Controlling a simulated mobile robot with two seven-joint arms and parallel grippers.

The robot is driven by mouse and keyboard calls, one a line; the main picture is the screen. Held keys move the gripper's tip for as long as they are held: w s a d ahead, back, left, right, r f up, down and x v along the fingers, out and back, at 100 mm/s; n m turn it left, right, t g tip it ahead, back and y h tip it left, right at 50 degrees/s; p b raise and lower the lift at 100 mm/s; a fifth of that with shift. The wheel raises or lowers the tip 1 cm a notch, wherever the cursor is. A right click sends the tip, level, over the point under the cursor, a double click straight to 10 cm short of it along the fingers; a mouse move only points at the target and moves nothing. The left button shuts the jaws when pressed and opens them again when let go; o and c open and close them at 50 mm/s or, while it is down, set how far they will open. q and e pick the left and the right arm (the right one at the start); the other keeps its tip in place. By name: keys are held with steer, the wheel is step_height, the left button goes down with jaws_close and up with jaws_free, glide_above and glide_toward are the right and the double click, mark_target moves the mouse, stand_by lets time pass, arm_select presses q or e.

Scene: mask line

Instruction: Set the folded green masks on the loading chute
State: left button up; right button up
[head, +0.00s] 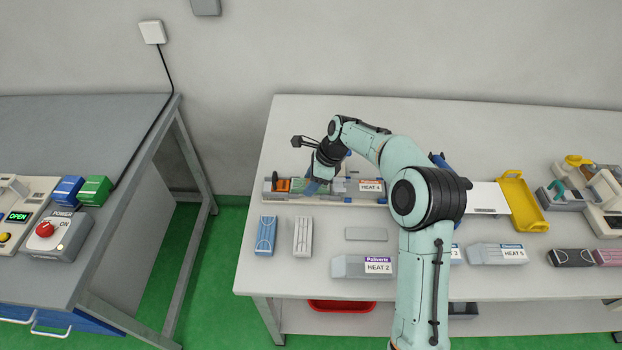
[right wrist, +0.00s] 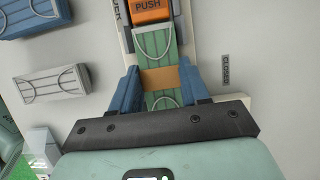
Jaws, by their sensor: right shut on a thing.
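The green masks (head: 296,185) are a folded stack with a brown paper band around its middle, and the stack also shows in the right wrist view (right wrist: 154,45). It lies lengthwise along the loading chute (head: 347,199), its far end close to the orange PUSH block (right wrist: 150,10). My right gripper (head: 312,187) is at the chute, and its blue fingers stand on both sides of the banded stack in the right wrist view (right wrist: 159,80), shut on it. The stack's near end is partly hidden by the gripper. My left gripper is not in view.
A blue folded mask (head: 265,235) and a pale grey one (head: 302,237) lie in front of the chute. A HEAT 2 block (head: 362,267) and a grey plate (head: 366,234) are farther right. A yellow tray (head: 522,202) stands right of my arm.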

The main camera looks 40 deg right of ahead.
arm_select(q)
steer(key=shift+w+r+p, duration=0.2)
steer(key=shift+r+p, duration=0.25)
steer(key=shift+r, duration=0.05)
arm_select(e)
steer(key=shift+f, duration=0.25)
stand_by(1.0)
steer(key=o, duration=1.2)
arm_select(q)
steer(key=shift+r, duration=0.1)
arm_select(e)
steer(key=shift+r, duration=0.15)
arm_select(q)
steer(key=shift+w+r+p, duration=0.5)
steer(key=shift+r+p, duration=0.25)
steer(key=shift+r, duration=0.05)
arm_select(e)
steer(key=shift+r, duration=0.9)
